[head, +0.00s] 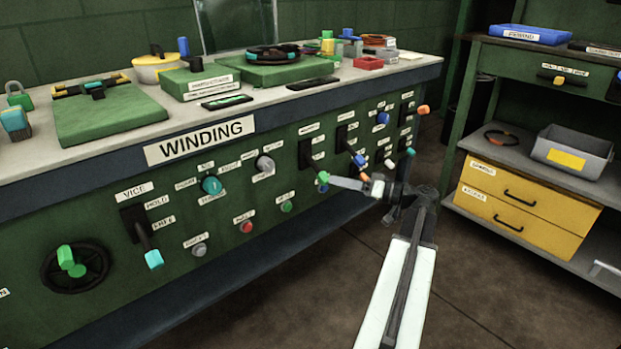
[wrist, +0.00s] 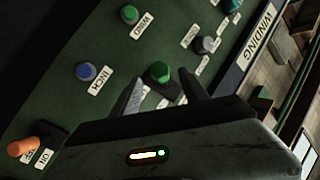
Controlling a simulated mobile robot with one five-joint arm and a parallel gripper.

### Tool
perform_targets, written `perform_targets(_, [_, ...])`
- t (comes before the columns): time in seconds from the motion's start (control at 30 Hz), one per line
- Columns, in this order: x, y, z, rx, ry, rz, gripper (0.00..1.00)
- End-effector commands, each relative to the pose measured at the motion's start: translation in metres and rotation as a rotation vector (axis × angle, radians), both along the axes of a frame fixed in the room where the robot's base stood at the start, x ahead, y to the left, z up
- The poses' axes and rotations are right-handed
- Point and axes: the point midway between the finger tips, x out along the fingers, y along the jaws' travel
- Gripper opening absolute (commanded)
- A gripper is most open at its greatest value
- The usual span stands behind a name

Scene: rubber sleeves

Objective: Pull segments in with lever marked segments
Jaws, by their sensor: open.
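No label I can read clearly says segments. On the green winding panel, a lever with a green knob (head: 322,178) hangs down from a black slot plate. My gripper (head: 334,182) is open right at this knob. In the wrist view, a green knob (wrist: 159,72) shows between and just beyond the two open fingers (wrist: 160,86); I cannot tell whether they touch it. To the right is a lever with a blue knob (head: 359,160), and further right one with an orange knob (head: 423,109). The labels above these levers are too small to read.
The vice lever (head: 154,259) and a handwheel (head: 75,268) are at the panel's left. A red button (head: 244,226) and green button (head: 287,206) sit low nearby. In the wrist view a blue INCH button (wrist: 86,71) lies left of the fingers. A drawer shelf (head: 520,205) stands right.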

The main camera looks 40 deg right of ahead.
Motion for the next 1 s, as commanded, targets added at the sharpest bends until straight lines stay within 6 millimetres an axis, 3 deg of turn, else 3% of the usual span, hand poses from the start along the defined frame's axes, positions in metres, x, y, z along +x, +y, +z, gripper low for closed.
perform_targets(0.17, [0.018,0.009,0.0,0.001,0.001,0.004,0.52])
perform_targets(0.43, [0.062,0.028,0.0,0.001,0.001,0.004,0.52])
perform_targets(0.8, [0.073,0.032,0.0,0.001,0.001,0.003,0.52])
perform_targets(0.83, [0.073,0.032,0.0,0.0,0.001,0.003,0.5])
perform_targets(1.0, [0.073,0.033,0.0,0.0,0.001,0.003,0.02])
